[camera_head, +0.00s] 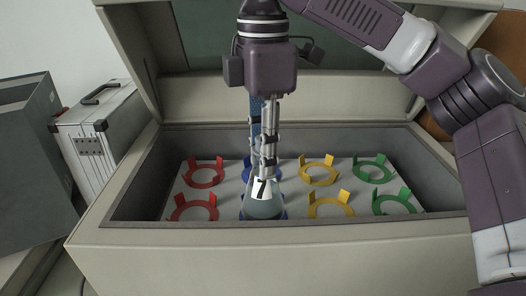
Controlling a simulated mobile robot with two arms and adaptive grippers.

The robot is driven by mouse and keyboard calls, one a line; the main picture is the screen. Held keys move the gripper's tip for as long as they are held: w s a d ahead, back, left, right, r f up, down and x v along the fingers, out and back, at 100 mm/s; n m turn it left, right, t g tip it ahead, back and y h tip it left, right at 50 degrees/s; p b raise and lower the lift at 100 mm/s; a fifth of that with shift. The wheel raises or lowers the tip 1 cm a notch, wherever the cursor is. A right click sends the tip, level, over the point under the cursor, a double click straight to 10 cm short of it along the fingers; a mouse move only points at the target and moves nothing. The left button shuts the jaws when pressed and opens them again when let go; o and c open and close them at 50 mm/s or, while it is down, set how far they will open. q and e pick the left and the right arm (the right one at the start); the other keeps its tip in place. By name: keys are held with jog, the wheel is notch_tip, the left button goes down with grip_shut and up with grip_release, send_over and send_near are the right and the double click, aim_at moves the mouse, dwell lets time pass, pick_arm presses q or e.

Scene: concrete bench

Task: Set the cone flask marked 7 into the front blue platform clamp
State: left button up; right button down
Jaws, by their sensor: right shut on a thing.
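The cone flask marked 7 (262,208) is upright, with a white label and greyish contents. My right gripper (268,162) points down from above and is shut on the flask's neck. The flask is at the front blue platform clamp (285,214), of which only small blue bits show beside the flask's base. I cannot tell whether the flask rests in it or hovers just above. The back blue clamp (247,172) is mostly hidden behind the flask and gripper. My left gripper is out of view.
Inside the open-lidded box (150,240), empty red (205,183), yellow (319,182) and green (371,182) clamps stand in two rows on a pale platform. The box's front wall rises before them. A silver case (95,135) stands outside at left.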

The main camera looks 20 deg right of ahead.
jog(key=shift+f, duration=0.45)
dwell(0.3)
jog(key=c, duration=1)
grip_release()
jog(key=shift+o, duration=0.2)
jog(key=shift+r, duration=4.5)
jog(key=shift+f, duration=0.1)
